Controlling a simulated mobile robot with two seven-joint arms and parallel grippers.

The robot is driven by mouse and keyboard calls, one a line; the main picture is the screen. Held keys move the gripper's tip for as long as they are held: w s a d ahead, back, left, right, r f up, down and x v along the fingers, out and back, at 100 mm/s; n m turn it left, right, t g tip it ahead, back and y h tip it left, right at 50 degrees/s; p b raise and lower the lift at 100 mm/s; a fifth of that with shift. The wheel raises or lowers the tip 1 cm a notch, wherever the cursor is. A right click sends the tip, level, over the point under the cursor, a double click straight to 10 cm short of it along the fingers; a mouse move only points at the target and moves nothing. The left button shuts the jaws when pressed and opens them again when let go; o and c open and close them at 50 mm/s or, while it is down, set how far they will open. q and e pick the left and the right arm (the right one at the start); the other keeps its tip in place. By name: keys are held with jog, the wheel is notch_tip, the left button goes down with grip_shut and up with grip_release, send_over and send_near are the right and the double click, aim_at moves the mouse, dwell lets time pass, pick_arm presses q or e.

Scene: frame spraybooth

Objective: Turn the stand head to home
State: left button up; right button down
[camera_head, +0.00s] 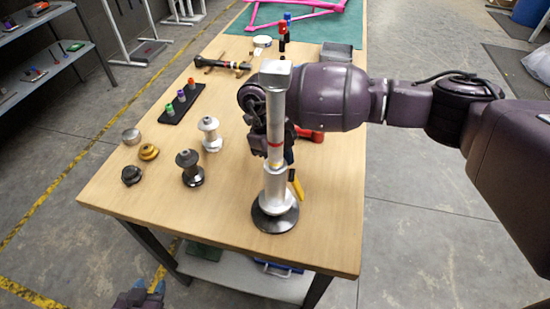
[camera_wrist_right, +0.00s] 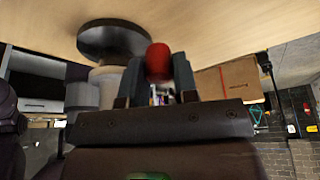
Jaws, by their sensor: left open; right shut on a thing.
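The stand (camera_head: 274,190) is a silver column on a round black base, upright near the table's front edge. Its head (camera_head: 276,72) is a flat silver block at the top, and a red band circles the column lower down. My right gripper (camera_wrist_right: 159,60) is low beside the stand, shut on a red knob (camera_wrist_right: 157,68); whether the knob joins the stand is unclear. In the head view the column partly hides this gripper. The stand's black base (camera_wrist_right: 113,40) shows beside it in the right wrist view. My left gripper (camera_head: 149,287) is open and empty, below the table's front edge.
Grey and silver spools (camera_head: 190,168), small round parts (camera_head: 149,152) and a black strip with coloured pegs (camera_head: 181,103) stand left of the stand. A red tool (camera_head: 311,135) lies behind it. A green mat (camera_head: 330,30) with a pink frame is at the back.

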pick_arm(q)
jog(key=shift+w+d+r+p, duration=0.1)
jog(key=shift+w+r+p, duration=0.3)
jog(key=shift+r, duration=0.3)
pick_arm(e)
jog(key=shift+s+d+f+m, duration=0.4)
jog(key=shift+d+f+m, duration=0.1)
jog(key=shift+d+f, duration=0.05)
pick_arm(q)
jog(key=shift+w, duration=0.1)
pick_arm(e)
jog(key=shift+g, duration=0.3)
jog(key=c, duration=0.9)
grip_release()
jog(key=shift+f, duration=0.1)
pick_arm(q)
jog(key=shift+s+f, duration=0.15)
jog(key=shift+s, duration=0.15)
pick_arm(e)
jog(key=shift+r, duration=0.2)
jog(key=shift+r, duration=0.3)
pick_arm(q)
jog(key=shift+w+r+p, duration=0.15)
jog(key=shift+r+p, duration=0.15)
jog(key=shift+r, duration=0.25)
pick_arm(e)
jog(key=r, duration=2)
jog(key=shift+w+a, duration=0.15)
jog(key=shift+w, duration=0.05)
